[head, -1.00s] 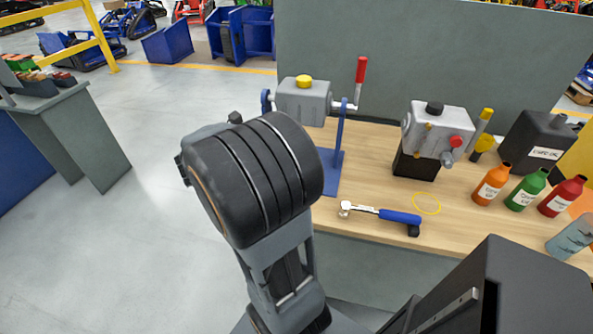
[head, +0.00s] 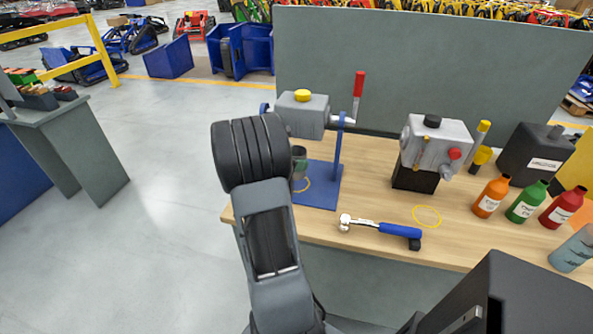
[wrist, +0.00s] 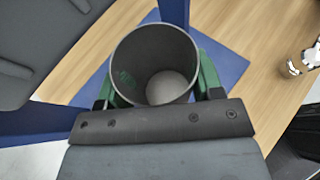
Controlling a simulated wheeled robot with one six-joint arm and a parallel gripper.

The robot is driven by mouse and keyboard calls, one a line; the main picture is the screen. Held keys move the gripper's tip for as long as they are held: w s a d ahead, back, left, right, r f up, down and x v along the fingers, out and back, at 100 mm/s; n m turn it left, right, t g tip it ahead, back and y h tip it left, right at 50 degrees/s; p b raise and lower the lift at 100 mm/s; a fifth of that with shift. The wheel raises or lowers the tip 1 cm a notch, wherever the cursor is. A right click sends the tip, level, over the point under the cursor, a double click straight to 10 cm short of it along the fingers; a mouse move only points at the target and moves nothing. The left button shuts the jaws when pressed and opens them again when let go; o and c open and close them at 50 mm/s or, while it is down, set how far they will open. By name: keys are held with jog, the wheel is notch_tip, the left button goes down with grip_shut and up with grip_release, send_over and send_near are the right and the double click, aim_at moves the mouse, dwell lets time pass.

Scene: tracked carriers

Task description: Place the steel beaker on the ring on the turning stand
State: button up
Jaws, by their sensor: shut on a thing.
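The grey steel beaker (wrist: 155,60) is upright between the green fingers of my gripper (wrist: 160,84), which is shut on it. Its open mouth and inside face the wrist camera. In the head view the beaker (head: 299,160) shows in part beside my arm, over the blue base of the turning stand (head: 325,185). The stand carries a grey housing with a yellow cap. A yellow ring (head: 307,185) shows in part on the base, just below the beaker. Whether the beaker touches the base is unclear. My arm hides the gripper in the head view.
A hammer with a blue handle (head: 385,228) and another yellow ring (head: 427,216) lie on the wooden bench. A second grey unit (head: 440,142) stands to the right, then several bottles. A grey panel (head: 420,60) rises behind.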

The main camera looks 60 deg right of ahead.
jog(key=shift+w+d+f, duration=0.2)
jog(key=shift+d+f, duration=0.3)
jog(key=shift+f, duration=0.15)
jog(key=shift+w+d+f, duration=0.2)
jog(key=shift+d+f, duration=0.25)
jog(key=shift+f, duration=0.15)
jog(key=shift+d+f, duration=0.1)
jog(key=shift+f, duration=1.5)
jog(key=shift+f, duration=0.2)
jog(key=o, duration=1)
jog(key=shift+c, duration=0.2)
jog(key=shift+r, duration=0.1)
